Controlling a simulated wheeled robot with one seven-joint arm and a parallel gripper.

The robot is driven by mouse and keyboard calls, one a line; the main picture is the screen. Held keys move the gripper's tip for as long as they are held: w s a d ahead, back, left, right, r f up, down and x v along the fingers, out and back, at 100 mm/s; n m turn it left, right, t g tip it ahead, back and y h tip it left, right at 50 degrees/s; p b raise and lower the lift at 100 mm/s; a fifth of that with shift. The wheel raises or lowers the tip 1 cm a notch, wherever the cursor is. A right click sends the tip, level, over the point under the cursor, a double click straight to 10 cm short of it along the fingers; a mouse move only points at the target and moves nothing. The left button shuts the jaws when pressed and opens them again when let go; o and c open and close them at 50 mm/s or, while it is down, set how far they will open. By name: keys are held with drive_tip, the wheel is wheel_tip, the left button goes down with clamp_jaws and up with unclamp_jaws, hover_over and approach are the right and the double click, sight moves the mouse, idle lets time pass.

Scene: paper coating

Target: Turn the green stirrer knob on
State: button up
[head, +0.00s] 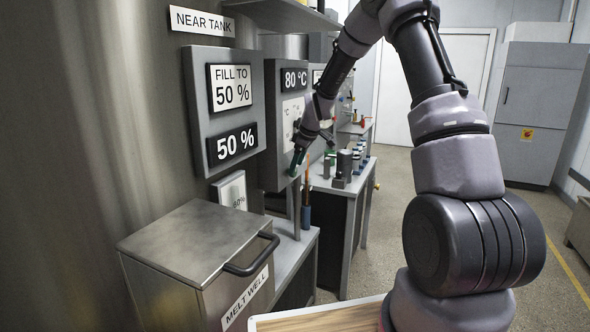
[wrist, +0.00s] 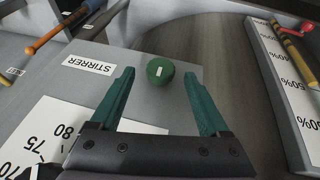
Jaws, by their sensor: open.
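The green stirrer knob (wrist: 160,71) is a round knob with a small white mark, on a grey panel beside a white STIRRER label (wrist: 89,65) in the wrist view. My gripper (wrist: 160,75) is open. Its two green fingers point toward the knob, one on each side of it in the picture. Whether they touch it I cannot tell.
A dial scale (wrist: 45,145) is on the same panel. A percent scale strip (wrist: 285,90) stands at the right in the wrist view. In the head view, a MELT WELL box (head: 190,245) with a black handle is in front, and a bench (head: 345,188) with several small items lies beyond.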

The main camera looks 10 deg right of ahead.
drive_tip(key=shift+x, duration=1.15)
clamp_jaws()
